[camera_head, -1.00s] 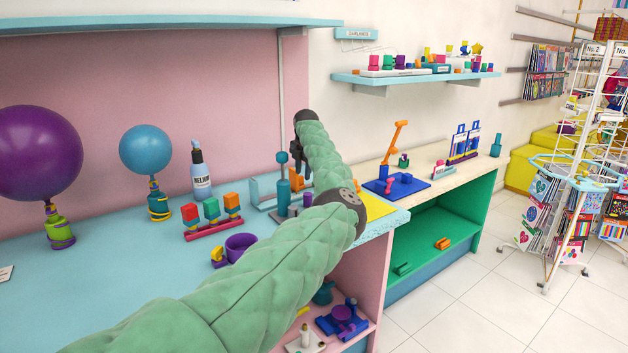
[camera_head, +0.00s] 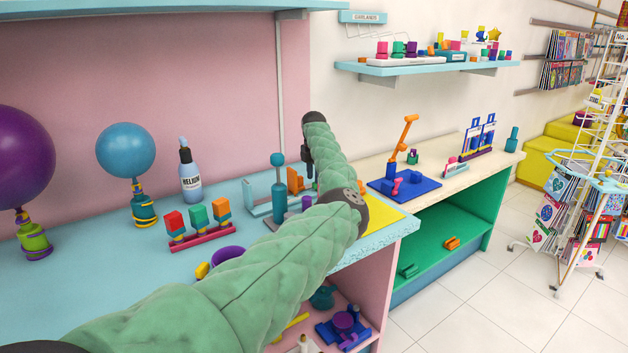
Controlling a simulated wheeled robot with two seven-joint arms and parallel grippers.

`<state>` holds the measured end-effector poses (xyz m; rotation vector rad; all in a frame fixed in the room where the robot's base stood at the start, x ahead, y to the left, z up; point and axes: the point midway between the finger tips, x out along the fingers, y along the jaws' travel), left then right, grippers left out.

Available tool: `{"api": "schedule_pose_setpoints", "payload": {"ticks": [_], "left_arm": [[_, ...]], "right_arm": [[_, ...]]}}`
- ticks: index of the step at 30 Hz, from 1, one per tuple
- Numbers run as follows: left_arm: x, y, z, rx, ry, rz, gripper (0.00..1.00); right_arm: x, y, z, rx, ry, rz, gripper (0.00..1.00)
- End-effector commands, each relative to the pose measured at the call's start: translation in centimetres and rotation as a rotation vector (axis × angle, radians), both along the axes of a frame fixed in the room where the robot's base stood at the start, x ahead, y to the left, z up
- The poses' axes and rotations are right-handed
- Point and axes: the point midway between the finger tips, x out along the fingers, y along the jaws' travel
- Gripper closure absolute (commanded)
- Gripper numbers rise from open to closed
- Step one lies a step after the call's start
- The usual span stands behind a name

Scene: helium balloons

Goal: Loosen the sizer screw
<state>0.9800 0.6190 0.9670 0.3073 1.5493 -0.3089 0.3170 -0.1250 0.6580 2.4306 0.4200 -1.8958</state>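My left gripper (camera_head: 308,162) is the dark end of the green-sleeved arm, which reaches across the blue counter (camera_head: 110,265). It hangs at the counter's back right, and its fingers are too small and too hidden by the arm to read. Just left of it stands a teal post with a round knob (camera_head: 278,176), beside a pale blue bracket (camera_head: 253,203). This may be the sizer, but no screw can be made out. An orange block (camera_head: 295,181) is close to the gripper; I cannot tell whether they touch. My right gripper is not in view.
A purple balloon (camera_head: 20,160), a blue balloon (camera_head: 125,150), a helium bottle (camera_head: 189,172) and a red rack of coloured blocks (camera_head: 202,238) stand to the left. A yellow mat (camera_head: 385,220) lies right of the arm. A blue board (camera_head: 405,188) lies on the cream counter.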

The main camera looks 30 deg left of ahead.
Motion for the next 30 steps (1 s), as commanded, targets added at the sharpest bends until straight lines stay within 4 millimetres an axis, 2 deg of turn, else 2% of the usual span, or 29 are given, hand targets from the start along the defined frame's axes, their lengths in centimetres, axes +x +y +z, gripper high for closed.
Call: {"api": "schedule_pose_setpoints", "payload": {"ticks": [6, 17, 18, 23, 24, 30], "left_arm": [[0.0, 0.0, -2.3, 0.0, 0.001, -0.001, 0.64], [0.0, 0.0, -2.9, 0.001, -0.001, 0.0, 0.64], [0.0, 0.0, -2.9, 0.001, 0.0, 0.0, 0.66], [0.0, 0.0, -2.9, 0.001, 0.0, 0.0, 0.97], [0.0, 0.0, -2.9, 0.001, 0.0, 0.0, 1.0], [0.0, 0.0, -2.9, 0.001, -0.001, 0.006, 1.0]], "right_arm": [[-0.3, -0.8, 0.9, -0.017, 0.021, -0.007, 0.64], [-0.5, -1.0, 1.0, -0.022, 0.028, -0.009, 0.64], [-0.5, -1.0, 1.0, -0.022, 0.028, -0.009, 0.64], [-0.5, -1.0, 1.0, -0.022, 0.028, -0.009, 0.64], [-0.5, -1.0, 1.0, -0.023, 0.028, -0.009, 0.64], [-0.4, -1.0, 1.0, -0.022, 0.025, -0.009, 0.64]]}}
